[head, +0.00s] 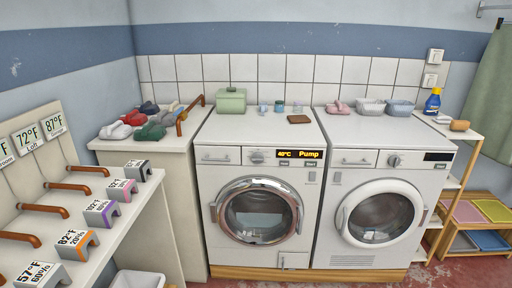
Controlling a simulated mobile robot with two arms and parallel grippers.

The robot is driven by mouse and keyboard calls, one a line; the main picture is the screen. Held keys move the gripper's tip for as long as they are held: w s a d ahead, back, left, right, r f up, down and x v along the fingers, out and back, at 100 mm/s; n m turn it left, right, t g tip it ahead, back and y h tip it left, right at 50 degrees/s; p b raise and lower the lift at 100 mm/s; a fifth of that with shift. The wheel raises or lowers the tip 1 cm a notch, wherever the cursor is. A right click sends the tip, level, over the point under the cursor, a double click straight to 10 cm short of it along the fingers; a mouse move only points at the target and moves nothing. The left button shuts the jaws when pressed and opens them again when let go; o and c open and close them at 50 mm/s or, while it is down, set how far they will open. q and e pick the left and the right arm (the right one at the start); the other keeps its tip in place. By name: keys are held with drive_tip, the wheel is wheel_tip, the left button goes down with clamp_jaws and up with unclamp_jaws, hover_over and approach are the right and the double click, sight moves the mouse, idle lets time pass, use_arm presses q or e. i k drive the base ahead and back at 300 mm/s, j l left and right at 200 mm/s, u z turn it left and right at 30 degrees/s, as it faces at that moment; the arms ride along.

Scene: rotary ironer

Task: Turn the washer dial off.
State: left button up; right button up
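Two white front-loading machines stand side by side. The left machine (208,178) has a round chrome-rimmed door and a lit display (299,154) reading "40°C Pump" in orange. Its small round dial (257,157) sits just left of that display; its exact pointer position is too small to tell. The right machine (329,181) has a white-rimmed door, a dial (394,160) and a dark display (438,157). Both doors look shut. Neither of my grippers shows in the head view.
A shelf with labelled blocks (103,212) and wooden pegs (67,187) juts in at the left. Slippers (148,132) lie on the counter behind it. A green box (231,101) and cups stand on the left machine. A wooden rack (449,190) stands at right.

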sight(258, 158)
drive_tip(key=i+u, duration=0.1)
drive_tip(key=i, duration=0.45)
drive_tip(key=i+l+u, duration=0.1)
drive_tip(key=i, duration=0.4)
drive_tip(key=i+l+u, duration=0.1)
drive_tip(key=i, duration=0.45)
drive_tip(key=i+l, duration=0.2)
drive_tip(key=i, duration=0.3)
drive_tip(key=j+u, duration=0.05)
